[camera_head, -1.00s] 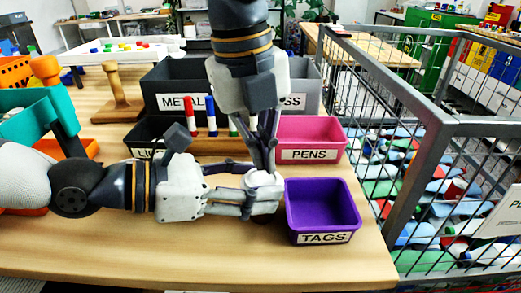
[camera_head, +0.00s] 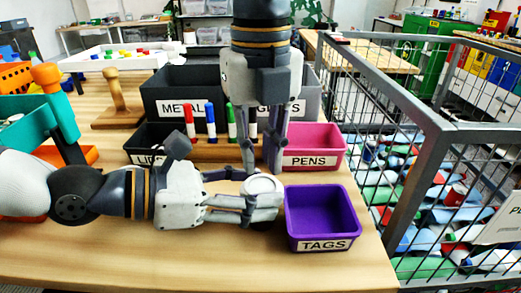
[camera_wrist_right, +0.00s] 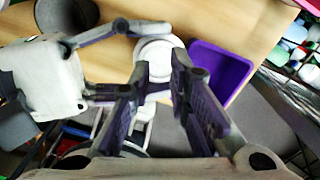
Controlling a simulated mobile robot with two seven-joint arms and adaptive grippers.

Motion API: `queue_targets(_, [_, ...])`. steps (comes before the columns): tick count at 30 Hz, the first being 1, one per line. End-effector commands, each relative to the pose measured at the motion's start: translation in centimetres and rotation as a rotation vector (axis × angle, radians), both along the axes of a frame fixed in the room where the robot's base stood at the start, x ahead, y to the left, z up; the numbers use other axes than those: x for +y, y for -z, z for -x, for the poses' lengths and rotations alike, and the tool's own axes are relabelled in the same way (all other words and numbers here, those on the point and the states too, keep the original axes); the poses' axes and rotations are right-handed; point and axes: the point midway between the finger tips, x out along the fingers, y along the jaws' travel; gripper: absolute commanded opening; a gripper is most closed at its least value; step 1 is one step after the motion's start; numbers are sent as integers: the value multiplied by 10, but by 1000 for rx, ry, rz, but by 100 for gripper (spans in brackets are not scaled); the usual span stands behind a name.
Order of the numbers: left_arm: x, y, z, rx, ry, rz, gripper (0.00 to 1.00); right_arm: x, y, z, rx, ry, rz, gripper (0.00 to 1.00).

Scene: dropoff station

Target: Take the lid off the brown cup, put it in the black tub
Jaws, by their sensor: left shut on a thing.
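The cup is held upright at the table's front, left of the purple tub. Its white lid (camera_head: 262,185) is on top, and the fingers hide most of the cup's body. The lid also shows in the right wrist view (camera_wrist_right: 155,47). My left gripper (camera_head: 250,203) is shut on the cup from the left. My right gripper (camera_head: 260,165) points down just behind and above the lid, fingers apart and empty. In the right wrist view, the lid lies beyond the fingertips (camera_wrist_right: 160,62). The black tub (camera_head: 148,136), its label partly covered, stands behind my left arm.
The purple TAGS tub (camera_head: 322,215) is close right of the cup. The pink PENS tub (camera_head: 315,140) and a marker holder (camera_head: 215,151) stand behind. Larger METAL (camera_head: 180,84) and grey tubs stand farther back. A wire cage (camera_head: 415,185) borders the table's right.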

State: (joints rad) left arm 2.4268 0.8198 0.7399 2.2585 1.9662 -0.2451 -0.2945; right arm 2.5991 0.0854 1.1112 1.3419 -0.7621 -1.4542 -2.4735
Motion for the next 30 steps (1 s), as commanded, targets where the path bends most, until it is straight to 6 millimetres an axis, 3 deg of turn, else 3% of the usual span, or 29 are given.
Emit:
queue_targets(10, [0,1,0,1,0,-1,1,0,-7,-1,-3,1,0,22])
queue_targets(21, [0,0,0,0,0,-1,1,1,-98,-1,-5,2,-2,22])
queue_targets(25, [0,0,0,0,0,-1,1,0,-115,0,-2,1,-1,22])
queue_targets(30, [0,0,0,0,0,0,1,0,-121,0,0,-1,0,22])
